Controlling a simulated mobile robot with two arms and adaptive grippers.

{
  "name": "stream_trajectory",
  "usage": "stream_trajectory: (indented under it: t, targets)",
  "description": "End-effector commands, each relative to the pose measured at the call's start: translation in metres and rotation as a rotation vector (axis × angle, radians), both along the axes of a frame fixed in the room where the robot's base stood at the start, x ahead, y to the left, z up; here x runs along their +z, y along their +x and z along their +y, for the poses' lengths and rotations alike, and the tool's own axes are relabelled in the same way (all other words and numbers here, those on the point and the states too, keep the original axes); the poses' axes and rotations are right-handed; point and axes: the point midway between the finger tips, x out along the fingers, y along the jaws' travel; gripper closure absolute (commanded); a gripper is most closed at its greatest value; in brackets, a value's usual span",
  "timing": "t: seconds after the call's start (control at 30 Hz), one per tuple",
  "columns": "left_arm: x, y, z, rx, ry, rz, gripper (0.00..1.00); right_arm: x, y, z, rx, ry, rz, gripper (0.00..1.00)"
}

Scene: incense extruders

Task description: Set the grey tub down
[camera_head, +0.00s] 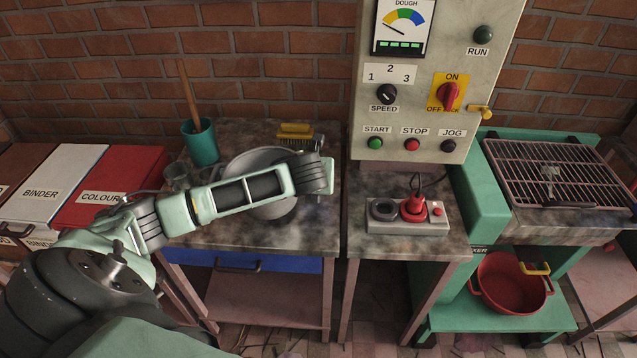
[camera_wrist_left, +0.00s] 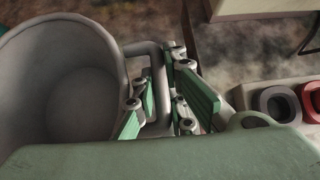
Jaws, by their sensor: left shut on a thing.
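The grey tub (camera_head: 273,211) is over the left workbench, partly hidden behind my left forearm in the head view. I cannot tell whether its base touches the bench top. In the left wrist view the empty-looking tub (camera_wrist_left: 62,85) fills the left side, with its mouth facing the camera. My left gripper (camera_wrist_left: 163,98) is shut on the tub's side handle (camera_wrist_left: 148,52), to the right of the tub's wall. In the head view its fingers are mostly hidden behind the wrist. My right gripper is not in view.
The dark workbench (camera_head: 215,232) has bare room in front. A red-button switch box (camera_head: 408,216) sits on the bench to the right.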

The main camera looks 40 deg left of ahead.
Motion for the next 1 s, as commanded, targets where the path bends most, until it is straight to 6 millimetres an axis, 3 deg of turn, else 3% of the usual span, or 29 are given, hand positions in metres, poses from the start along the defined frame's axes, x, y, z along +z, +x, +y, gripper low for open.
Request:
stream_trajectory:
  t: [0.13,0.37,0.4,0.6,1.0]
  targets:
    - [-0.022,-0.001,0.0,-0.001,0.0,0.004,1.0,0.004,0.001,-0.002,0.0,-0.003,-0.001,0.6]
    - [-0.026,-0.001,-0.001,-0.001,0.0,0.001,1.0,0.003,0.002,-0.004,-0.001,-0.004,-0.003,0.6]
    - [-0.027,-0.001,-0.001,-0.001,0.0,0.002,0.86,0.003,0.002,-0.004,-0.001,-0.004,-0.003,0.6]
    - [-0.027,-0.001,-0.001,-0.001,0.0,0.002,0.69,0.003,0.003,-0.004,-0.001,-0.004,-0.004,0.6]
    - [-0.021,-0.004,-0.002,-0.001,0.001,0.0,0.69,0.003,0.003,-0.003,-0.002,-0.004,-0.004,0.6]
